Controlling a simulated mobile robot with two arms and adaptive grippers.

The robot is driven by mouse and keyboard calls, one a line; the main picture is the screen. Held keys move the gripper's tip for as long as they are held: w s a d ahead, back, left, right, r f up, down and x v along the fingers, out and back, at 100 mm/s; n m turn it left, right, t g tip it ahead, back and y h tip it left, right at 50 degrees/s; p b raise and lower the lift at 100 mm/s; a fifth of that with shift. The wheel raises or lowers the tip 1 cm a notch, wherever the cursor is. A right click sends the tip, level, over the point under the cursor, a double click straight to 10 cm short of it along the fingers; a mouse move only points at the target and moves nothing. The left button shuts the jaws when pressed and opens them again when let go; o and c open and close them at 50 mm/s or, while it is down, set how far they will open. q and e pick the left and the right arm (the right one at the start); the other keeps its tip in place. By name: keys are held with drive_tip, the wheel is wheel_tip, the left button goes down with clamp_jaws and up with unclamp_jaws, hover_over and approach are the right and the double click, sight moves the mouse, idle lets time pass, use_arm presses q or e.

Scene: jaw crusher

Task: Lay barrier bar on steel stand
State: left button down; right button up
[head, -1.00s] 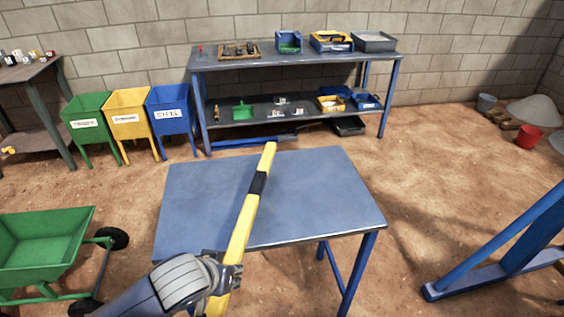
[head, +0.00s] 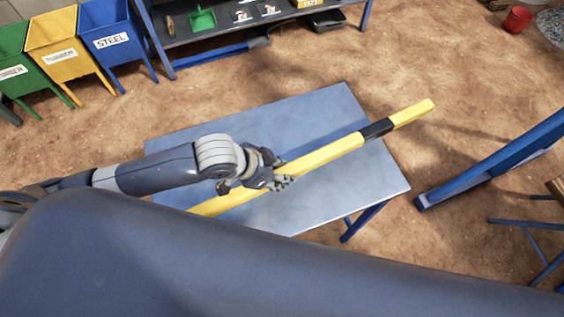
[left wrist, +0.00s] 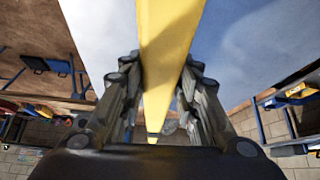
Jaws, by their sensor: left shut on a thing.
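The barrier bar (head: 330,153) is a long yellow bar with a black band near its far right end. My left gripper (head: 283,180) is shut on the bar and holds it above the blue table, slanting from lower left to upper right, its right end past the table's edge. In the left wrist view the bar (left wrist: 168,45) runs between the two fingers (left wrist: 160,95). The bar's lower left end is hidden behind my arm. Which thing is the steel stand I cannot tell for sure. My right gripper is not in view.
The blue table (head: 260,115) stands below the bar. A blue steel frame (head: 500,160) stands on the ground at right, with thin blue legs (head: 530,240) near it. Labelled bins (head: 120,40) and a shelf bench (head: 230,25) are at the back. Open dirt lies between.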

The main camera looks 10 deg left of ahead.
sight(292, 192)
use_arm(q)
drive_tip(key=shift+s+d+r+m, duration=0.35)
drive_tip(key=shift+s+m, duration=0.05)
drive_tip(key=shift+m, duration=0.1)
drive_tip(key=shift+s+d+f+m+h+p, duration=0.15)
drive_tip(key=shift+s+f+p, duration=0.05)
drive_tip(key=shift+f, duration=0.15)
drive_tip(key=shift+s+d+f+m+h+p, duration=0.1)
drive_tip(key=shift+s+f+m+h+p, duration=0.1)
drive_tip(key=shift+f, duration=0.15)
wheel_tip(292, 192, down, 2)
drive_tip(key=shift+f+b, duration=0.25)
drive_tip(key=shift+b, duration=0.25)
drive_tip(key=shift+f+b, duration=0.35)
drive_tip(key=shift+f, duration=1.05)
drive_tip(key=shift+w+f+b, duration=0.1)
drive_tip(key=shift+b, duration=0.2)
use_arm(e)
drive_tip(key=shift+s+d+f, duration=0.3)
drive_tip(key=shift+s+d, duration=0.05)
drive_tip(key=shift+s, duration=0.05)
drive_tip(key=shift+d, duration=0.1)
